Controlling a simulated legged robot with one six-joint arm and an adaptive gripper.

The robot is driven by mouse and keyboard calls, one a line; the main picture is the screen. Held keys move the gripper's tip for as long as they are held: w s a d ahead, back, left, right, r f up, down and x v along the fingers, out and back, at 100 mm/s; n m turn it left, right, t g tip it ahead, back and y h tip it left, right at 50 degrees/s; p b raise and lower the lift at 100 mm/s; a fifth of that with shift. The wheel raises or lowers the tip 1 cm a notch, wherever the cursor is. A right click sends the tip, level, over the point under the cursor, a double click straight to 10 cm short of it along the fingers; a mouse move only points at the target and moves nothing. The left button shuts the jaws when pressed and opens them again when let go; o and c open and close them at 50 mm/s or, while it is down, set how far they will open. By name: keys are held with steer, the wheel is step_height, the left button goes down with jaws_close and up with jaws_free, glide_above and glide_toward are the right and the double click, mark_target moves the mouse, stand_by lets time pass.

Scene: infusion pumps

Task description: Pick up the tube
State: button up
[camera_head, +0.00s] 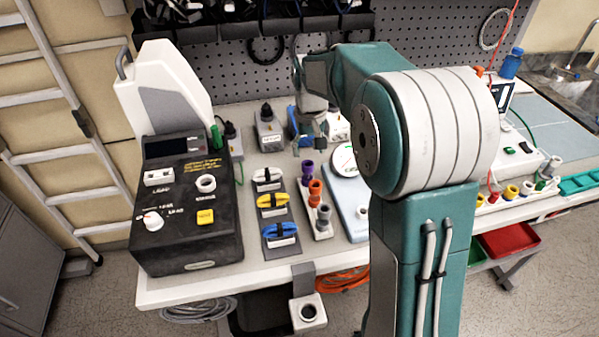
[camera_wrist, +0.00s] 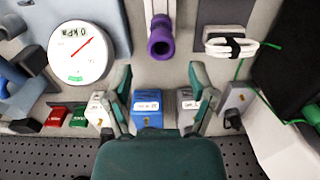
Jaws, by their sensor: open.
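Three coiled tubes lie in dark holders on the table in the head view: a white tube (camera_head: 267,178), a yellow tube (camera_head: 271,203) and a blue tube (camera_head: 280,232). The white one, with a black band, also shows in the wrist view (camera_wrist: 232,46), to the right of my gripper. A purple cylindrical piece (camera_head: 307,170) stands in a rack beside them; in the wrist view it (camera_wrist: 160,40) lies just beyond the fingertips, roughly between them. My gripper (camera_wrist: 160,75) is open and holds nothing. In the head view my arm hides part of the table.
A black device with knobs (camera_head: 187,213) stands at the left. A round gauge (camera_wrist: 80,50) lies left of my fingers. Several small boxes, including a blue box (camera_wrist: 148,112), stand near the pegboard (camera_head: 390,65). An orange piece (camera_head: 315,193) stands in the purple piece's rack.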

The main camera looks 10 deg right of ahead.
mark_target(308, 170)
steer(key=f, duration=0.3)
steer(key=shift+d+f, duration=0.1)
steer(key=shift+d, duration=0.25)
steer(key=f, duration=0.2)
steer(key=a+f, duration=0.1)
steer(key=f, duration=0.1)
steer(key=shift+s+a+f, duration=0.1)
steer(key=shift+a+f, duration=0.05)
steer(key=shift+f, duration=0.35)
steer(key=shift+d, duration=0.3)
steer(key=shift+c, duration=0.6)
steer(key=c, duration=0.8)
steer(key=shift+a, duration=0.1)
steer(key=shift+c, duration=0.2)
